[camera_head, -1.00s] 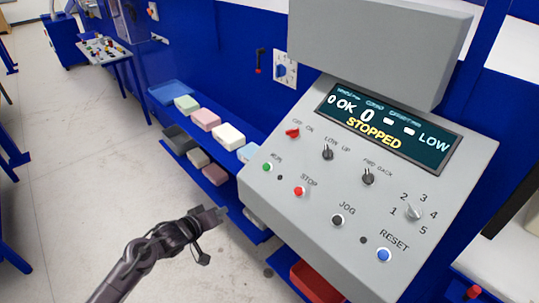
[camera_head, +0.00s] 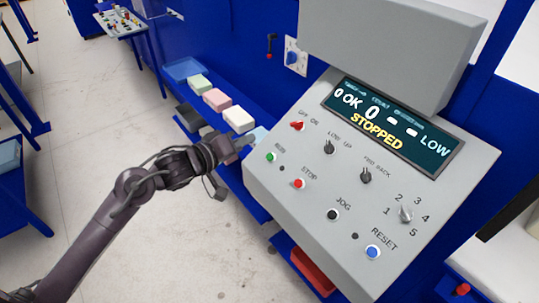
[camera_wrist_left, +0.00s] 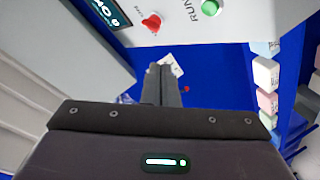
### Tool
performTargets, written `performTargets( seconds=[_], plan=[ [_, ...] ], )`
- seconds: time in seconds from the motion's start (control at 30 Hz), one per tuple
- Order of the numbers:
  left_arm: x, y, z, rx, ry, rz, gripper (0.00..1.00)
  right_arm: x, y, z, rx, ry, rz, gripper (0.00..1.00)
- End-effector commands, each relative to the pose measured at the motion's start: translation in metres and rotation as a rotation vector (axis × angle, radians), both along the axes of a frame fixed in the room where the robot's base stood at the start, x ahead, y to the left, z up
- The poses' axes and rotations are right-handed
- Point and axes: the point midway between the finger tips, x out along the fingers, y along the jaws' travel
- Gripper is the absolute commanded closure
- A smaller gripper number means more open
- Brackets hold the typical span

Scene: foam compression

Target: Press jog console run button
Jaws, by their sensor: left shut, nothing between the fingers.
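The jog console (camera_head: 330,215) is a sloped grey panel filling the right of the head view. Its green RUN button (camera_head: 271,157) sits at the panel's left side, above and left of the red STOP button (camera_head: 299,184). The RUN button also shows at the top of the left wrist view (camera_wrist_left: 211,5). The display (camera_head: 395,125) reads STOPPED. My left gripper (camera_head: 247,142) is shut and empty, just left of the panel's left edge near the RUN button, apart from it. In the left wrist view its closed fingers (camera_wrist_left: 162,85) point toward the blue wall. My right gripper is not in view.
A red OFF/ON switch (camera_head: 298,126) sits above RUN. Black knobs, a JOG button (camera_head: 333,214) and a blue RESET button (camera_head: 373,251) share the panel. Coloured foam blocks (camera_head: 216,99) lie on a blue shelf left of the console. A red bin (camera_head: 311,272) is below.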

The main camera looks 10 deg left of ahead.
Motion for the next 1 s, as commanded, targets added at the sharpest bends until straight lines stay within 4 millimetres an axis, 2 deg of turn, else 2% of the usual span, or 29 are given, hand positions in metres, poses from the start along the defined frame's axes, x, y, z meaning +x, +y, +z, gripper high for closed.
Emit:
performTargets(
  seconds=[0.23, 0.67, 1.0],
  plan=[
    [0.004, -0.002, -0.011, -0.001, 0.000, 0.001, 1.00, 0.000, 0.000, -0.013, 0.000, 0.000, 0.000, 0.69],
    [0.026, -0.020, -0.060, 0.000, -0.001, 0.001, 1.00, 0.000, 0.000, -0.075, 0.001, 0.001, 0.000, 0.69],
    [0.036, -0.028, -0.075, 0.000, 0.000, 0.002, 1.00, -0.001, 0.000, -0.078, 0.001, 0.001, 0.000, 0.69]
  ],
)
